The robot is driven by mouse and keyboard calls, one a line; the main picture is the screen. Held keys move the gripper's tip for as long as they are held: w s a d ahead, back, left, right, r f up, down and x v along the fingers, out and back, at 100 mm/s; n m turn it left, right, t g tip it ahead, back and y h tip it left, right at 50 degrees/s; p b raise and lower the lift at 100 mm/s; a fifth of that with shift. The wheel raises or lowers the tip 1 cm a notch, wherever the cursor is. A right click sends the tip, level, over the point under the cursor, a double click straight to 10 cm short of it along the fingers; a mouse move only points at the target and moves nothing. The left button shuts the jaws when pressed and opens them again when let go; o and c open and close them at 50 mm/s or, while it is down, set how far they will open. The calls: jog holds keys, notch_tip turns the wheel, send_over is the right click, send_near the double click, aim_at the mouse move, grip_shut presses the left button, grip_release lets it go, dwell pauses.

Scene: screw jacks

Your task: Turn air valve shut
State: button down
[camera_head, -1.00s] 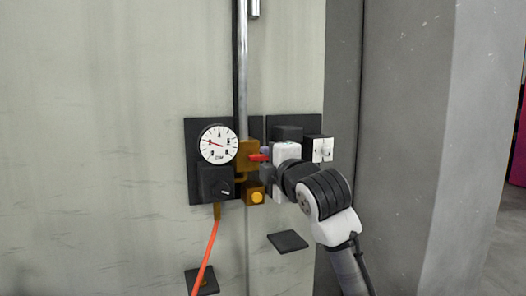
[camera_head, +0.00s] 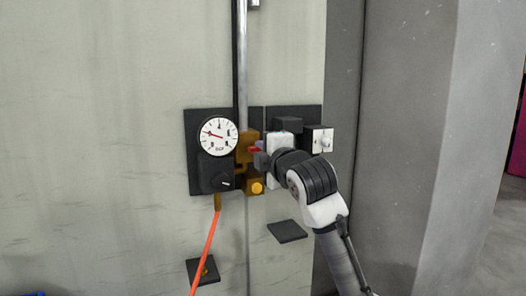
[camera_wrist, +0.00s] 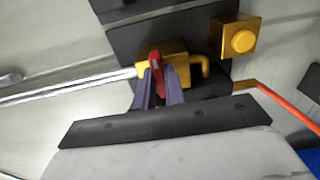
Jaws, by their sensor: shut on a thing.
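The air valve is a brass body (camera_head: 245,146) on a dark wall plate, at the foot of a vertical metal pipe. Its red handle (camera_head: 253,150) shows just left of my gripper (camera_head: 261,152). In the wrist view the red handle (camera_wrist: 156,62) stands between the purple fingers of my gripper (camera_wrist: 158,82), which are shut on it. The brass valve body (camera_wrist: 178,56) lies right behind the handle. Part of the handle is hidden by the fingers, so its exact angle is hard to tell.
A round white gauge (camera_head: 218,136) and a dark knob (camera_head: 217,174) sit left of the valve. An orange button (camera_head: 257,187) is below it. An orange hose (camera_head: 207,247) hangs down. A white switch box (camera_head: 322,140) is to the right, near my wrist.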

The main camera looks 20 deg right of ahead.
jog(key=shift+m, duration=8.9)
jog(key=shift+f, duration=0.1)
jog(key=c, duration=1.5)
grip_release()
jog(key=shift+p, duration=0.3)
jog(key=shift+o, duration=0.2)
